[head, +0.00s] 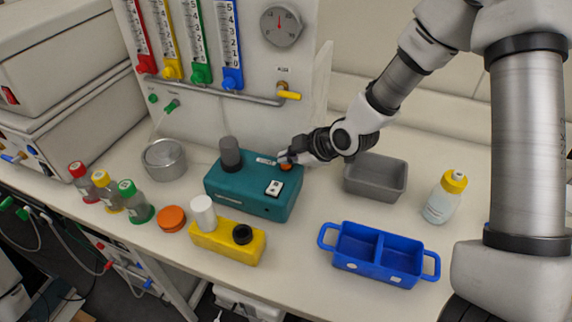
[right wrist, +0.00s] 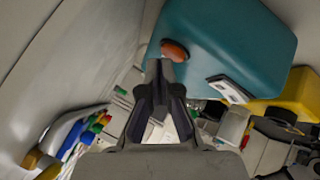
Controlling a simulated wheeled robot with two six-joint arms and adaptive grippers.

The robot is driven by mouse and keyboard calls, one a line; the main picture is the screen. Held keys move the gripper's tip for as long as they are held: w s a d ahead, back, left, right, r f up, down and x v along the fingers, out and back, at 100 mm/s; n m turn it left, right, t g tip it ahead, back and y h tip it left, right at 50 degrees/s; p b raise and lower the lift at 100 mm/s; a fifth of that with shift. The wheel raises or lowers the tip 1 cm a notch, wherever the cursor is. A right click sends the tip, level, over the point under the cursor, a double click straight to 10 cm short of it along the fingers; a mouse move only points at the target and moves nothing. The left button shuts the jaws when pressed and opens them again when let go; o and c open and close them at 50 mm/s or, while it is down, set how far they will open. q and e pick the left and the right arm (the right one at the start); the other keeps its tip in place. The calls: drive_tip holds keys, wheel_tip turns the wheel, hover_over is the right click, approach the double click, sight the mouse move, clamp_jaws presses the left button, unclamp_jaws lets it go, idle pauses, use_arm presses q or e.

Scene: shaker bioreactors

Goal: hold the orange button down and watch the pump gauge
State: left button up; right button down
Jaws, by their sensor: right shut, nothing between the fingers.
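The orange button (head: 287,166) sits on the top of a teal pump box (head: 235,199), near its right back corner. It also shows in the right wrist view (right wrist: 174,50), just beyond the fingertips. My right gripper (head: 287,158) is shut and empty, its tips at the button and partly covering it. I cannot tell whether the tips touch the button or whether it is pressed in. A round grey gauge (head: 282,26) with a red needle is on the upright panel behind; the needle points roughly upward. My left gripper is not in view.
A grey tray (head: 375,178) stands right of the pump, beneath my right arm. A blue two-part tray (head: 380,255), a yellow block (head: 228,243) and a yellow-capped bottle (head: 445,197) stand around. Capped bottles and a metal pot (head: 164,160) are at left.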

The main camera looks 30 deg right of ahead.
sight(288, 166)
drive_tip(key=shift+f+b, duration=0.3)
drive_tip(key=shift+f, duration=0.15)
idle(0.4)
drive_tip(key=shift+r, duration=0.1)
idle(1.0)
drive_tip(key=shift+r+p, duration=0.75)
drive_tip(key=shift+r, duration=0.05)
drive_tip(key=shift+r, duration=0.1)
wheel_tip(288, 166, up, 5)
drive_tip(key=p, duration=0.4)
idle(0.8)
